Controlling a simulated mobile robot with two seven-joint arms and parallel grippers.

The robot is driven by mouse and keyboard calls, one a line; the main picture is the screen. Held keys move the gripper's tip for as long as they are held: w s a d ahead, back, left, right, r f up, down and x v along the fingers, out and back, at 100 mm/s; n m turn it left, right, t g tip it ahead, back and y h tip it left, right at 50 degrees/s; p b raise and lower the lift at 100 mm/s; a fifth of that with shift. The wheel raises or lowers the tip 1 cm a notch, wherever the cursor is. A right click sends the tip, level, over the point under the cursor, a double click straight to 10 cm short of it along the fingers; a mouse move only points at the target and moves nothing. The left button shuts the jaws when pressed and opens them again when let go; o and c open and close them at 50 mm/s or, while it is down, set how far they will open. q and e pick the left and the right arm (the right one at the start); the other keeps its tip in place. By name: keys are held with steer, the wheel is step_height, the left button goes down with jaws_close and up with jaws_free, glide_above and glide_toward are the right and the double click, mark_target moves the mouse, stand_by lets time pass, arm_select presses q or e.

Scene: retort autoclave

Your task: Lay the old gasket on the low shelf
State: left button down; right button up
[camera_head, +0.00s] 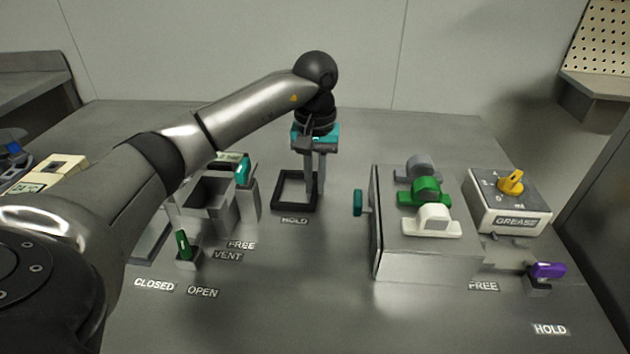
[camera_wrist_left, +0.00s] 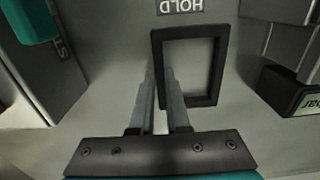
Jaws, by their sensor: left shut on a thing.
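The black rectangular frame, which I take as the old gasket (camera_head: 281,190), is at the middle of the grey bench, behind a HOLD label. My left gripper (camera_head: 315,190) points down over its right side in the head view. In the left wrist view, the gripper's two fingers (camera_wrist_left: 162,80) sit on either side of one bar of the gasket (camera_wrist_left: 218,65), shut on it. The gasket looks flat at bench level; I cannot tell whether it touches the bench. My right gripper is not in view. Which surface is the low shelf cannot be told.
A grey block with a green handle (camera_head: 427,190) and white and grey ones stands right of the gasket. A GREASE box (camera_head: 508,205) with a yellow knob is farther right. An open grey holder (camera_head: 209,200) stands left. A ledge (camera_head: 595,87) is at the upper right.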

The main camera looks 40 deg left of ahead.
arm_select(q)
steer(key=shift+f, duration=0.15)
steer(key=c, duration=0.9)
jaws_free()
